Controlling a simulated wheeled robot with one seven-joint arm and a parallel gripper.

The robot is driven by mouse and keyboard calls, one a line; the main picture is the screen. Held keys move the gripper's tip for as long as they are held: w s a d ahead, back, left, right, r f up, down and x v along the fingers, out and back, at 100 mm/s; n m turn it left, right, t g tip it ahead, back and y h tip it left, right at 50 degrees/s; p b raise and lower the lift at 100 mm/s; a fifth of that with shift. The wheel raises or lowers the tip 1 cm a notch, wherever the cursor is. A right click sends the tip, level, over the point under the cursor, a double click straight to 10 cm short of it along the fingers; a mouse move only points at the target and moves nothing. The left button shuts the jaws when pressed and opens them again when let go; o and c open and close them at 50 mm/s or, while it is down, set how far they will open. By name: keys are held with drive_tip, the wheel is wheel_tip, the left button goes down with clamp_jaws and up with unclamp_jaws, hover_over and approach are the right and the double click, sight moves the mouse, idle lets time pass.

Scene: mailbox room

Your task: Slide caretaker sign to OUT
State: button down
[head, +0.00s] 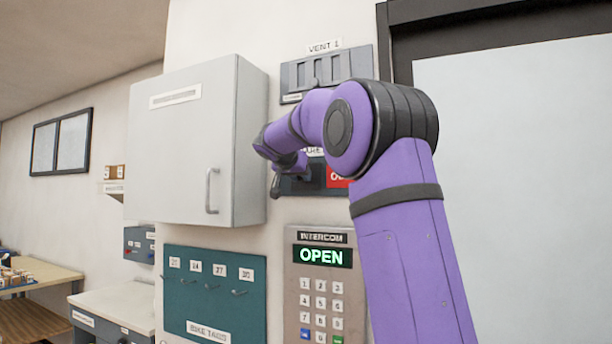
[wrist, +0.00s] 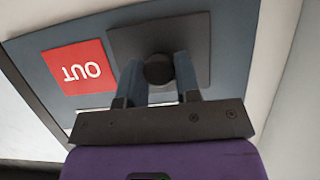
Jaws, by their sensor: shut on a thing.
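The caretaker sign (wrist: 222,25) is a blue-grey wall panel, seen upside down in the wrist view. Its red field (wrist: 78,66) with the word OUT is uncovered. A dark square sliding plate (wrist: 197,40) sits beside the red field and carries a round black knob (wrist: 158,68). My gripper (wrist: 158,74) is shut on the knob, one finger on each side. In the head view the sign (head: 312,187) is partly behind my arm, with part of the red field (head: 340,178) showing. My gripper (head: 276,184) is at the sign's left end there.
A grey wall cabinet (head: 180,150) with a handle stands out close to the left of my gripper. A vent panel (head: 298,76) is above the sign. A dark-framed door (head: 520,130) is at right.

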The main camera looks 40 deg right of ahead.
drive_tip(key=shift+w+a+r, duration=0.1)
drive_tip(key=shift+w+a, duration=0.05)
drive_tip(key=c, duration=0.8)
unclamp_jaws()
drive_tip(key=shift+w, duration=0.1)
drive_tip(key=v, duration=1)
drive_tip(key=shift+s+a, duration=0.25)
drive_tip(key=shift+a, duration=0.1)
drive_tip(key=s+a+f+n+y, duration=0.4)
drive_tip(key=s+a+f, duration=0.3)
drive_tip(key=s+f, duration=0.3)
drive_tip(key=s+a+f+n+y, duration=0.4)
drive_tip(key=s+a+f, duration=0.3)
drive_tip(key=s+f, duration=0.4)
drive_tip(key=s+a+f+n+y, duration=0.4)
drive_tip(key=s+a+f, duration=0.3)
drive_tip(key=s+f, duration=0.4)
drive_tip(key=shift+s+a+n, duration=0.25)
drive_tip(key=shift+a+n, duration=0.05)
drive_tip(key=shift+n, duration=0.5)
